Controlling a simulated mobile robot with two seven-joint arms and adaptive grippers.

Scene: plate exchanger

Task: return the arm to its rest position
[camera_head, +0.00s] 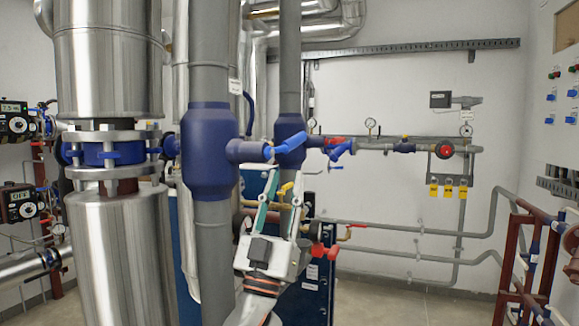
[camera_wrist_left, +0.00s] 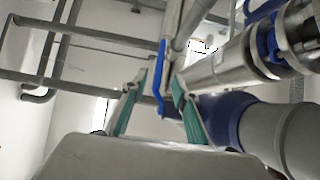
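My left gripper (camera_head: 286,176) is raised, with its fingers pointing up, in front of the grey and blue pipework. Its two fingers with green pads are spread apart, and nothing is clamped between them. In the left wrist view the open fingers (camera_wrist_left: 158,80) stand on either side of a blue lever (camera_wrist_left: 161,75). I cannot tell whether either finger touches the lever. In the head view a blue valve handle (camera_head: 291,143) is just above the fingertips. My right gripper is not in view.
A thick grey pipe with a blue valve body (camera_head: 209,150) stands close on the left of the gripper. A large metal-clad pipe (camera_head: 122,250) is further left. A red-handled valve (camera_head: 325,252) is close on the right. Floor (camera_head: 410,302) shows clear at the right.

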